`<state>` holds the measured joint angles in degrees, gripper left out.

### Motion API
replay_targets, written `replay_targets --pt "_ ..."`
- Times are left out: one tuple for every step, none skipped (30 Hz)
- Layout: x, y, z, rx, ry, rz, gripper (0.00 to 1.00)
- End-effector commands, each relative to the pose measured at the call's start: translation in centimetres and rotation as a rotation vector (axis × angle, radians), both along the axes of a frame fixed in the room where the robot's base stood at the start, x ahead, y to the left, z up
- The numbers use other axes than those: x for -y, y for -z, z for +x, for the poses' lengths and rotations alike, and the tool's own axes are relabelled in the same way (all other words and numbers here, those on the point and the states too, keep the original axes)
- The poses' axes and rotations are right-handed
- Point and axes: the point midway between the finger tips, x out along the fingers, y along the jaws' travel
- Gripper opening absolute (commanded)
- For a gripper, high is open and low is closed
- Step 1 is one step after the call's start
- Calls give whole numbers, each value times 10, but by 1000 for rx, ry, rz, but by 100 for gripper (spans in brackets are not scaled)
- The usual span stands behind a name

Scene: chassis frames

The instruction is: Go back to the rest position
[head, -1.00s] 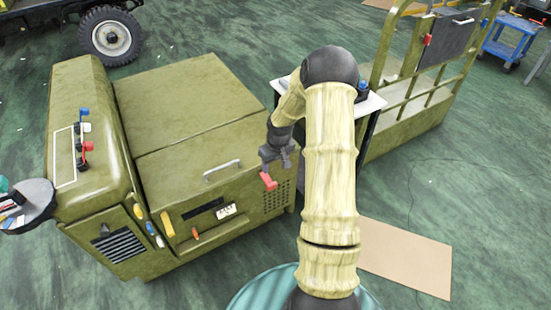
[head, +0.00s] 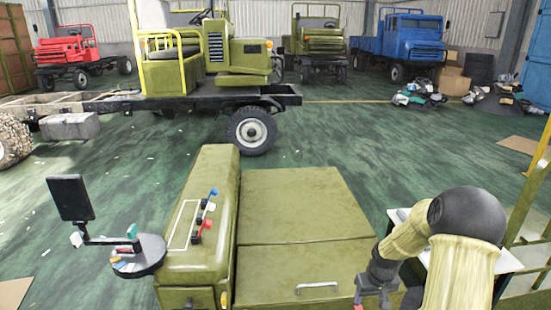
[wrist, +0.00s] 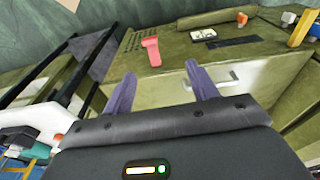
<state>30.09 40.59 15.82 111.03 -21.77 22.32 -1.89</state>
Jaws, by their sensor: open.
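My gripper (head: 374,299) is at the bottom right of the head view, beside the front of the olive-green cabinet (head: 295,205). In the wrist view my gripper (wrist: 160,76) shows two purple-grey fingers spread apart with nothing between them. In the head view only a bit of red shows under the gripper at the bottom edge. My arm bends down to the cabinet's right side.
A round grey tray (head: 137,262) with small coloured items and a dark screen (head: 70,198) are left of the cabinet. A white-topped stand (head: 508,262) is close behind my arm. Trucks, including a blue one (head: 410,36), stand far back. Green floor between is mostly clear.

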Motion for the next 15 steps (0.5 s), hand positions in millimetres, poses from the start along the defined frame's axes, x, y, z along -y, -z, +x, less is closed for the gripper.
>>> replay_targets --pt "-14 -15 -7 2 -10 -12 58" --pt "-22 -22 -12 4 -13 -16 58" --pt "-32 -32 -20 5 -14 -21 58" --pt "-40 -39 -26 6 -15 -25 58" --pt "-47 -46 -32 7 -14 -27 58" --pt "-56 -55 -41 10 -14 -31 58" --pt "-63 -62 -48 12 -13 -33 58" --pt "-70 -68 -55 15 -12 -34 58" --pt "-79 -76 -65 20 -9 -36 58" --pt "-85 -82 -72 24 -7 -35 58" --pt "-91 -87 -80 28 -5 -35 58" --pt "-99 -94 -90 33 0 -33 58" --pt "-104 -98 -98 37 2 -32 58" --pt "-108 -102 -105 40 6 -29 58" --pt "-114 -106 -114 44 9 -26 58"
